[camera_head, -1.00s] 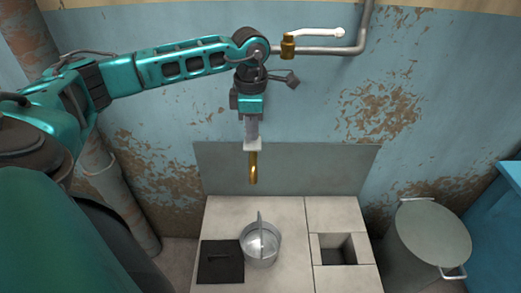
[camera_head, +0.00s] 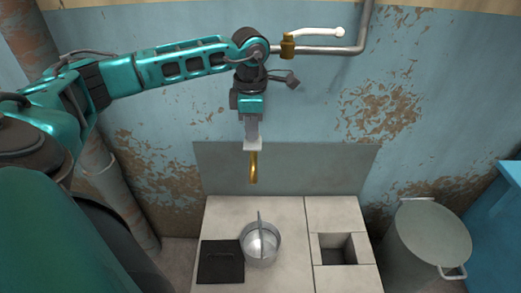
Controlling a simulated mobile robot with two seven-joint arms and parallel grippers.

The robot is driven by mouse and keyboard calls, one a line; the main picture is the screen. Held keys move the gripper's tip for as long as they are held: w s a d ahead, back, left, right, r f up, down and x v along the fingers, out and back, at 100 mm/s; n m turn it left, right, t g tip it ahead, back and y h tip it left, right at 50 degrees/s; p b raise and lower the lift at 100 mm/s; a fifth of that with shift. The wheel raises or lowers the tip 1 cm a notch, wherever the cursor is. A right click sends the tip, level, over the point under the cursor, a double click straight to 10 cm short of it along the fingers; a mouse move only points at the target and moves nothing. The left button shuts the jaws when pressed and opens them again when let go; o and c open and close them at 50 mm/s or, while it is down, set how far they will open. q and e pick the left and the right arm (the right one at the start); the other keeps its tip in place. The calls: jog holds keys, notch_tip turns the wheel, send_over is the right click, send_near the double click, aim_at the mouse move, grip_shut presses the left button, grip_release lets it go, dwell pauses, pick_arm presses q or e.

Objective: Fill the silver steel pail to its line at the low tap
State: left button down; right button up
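The silver steel pail (camera_head: 262,248) stands upright on a pale tiled slab (camera_head: 285,280), its handle raised. Its fill line and any water inside cannot be made out. A brass spout (camera_head: 254,168) points down above the pail, a little left of its middle in the picture. A wall pipe (camera_head: 330,50) carries a brass valve (camera_head: 288,45) with a white lever (camera_head: 318,32) pointing right. My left gripper (camera_head: 252,145) points down just above the visible spout and hides its upper part. I cannot tell whether its fingers are shut on anything. My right gripper is not in view.
A black square plate (camera_head: 220,264) lies left of the pail. A square hole (camera_head: 336,248) opens in the slab to the right. A grey lidded bin (camera_head: 432,235) and a blue cabinet (camera_head: 500,225) stand further right. A grey panel (camera_head: 320,170) backs the slab.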

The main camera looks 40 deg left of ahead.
aim_at(252, 143)
pick_arm(q)
jog(key=shift+f+b, duration=1.25)
jog(key=shift+f, duration=0.6)
dwell(6.2)
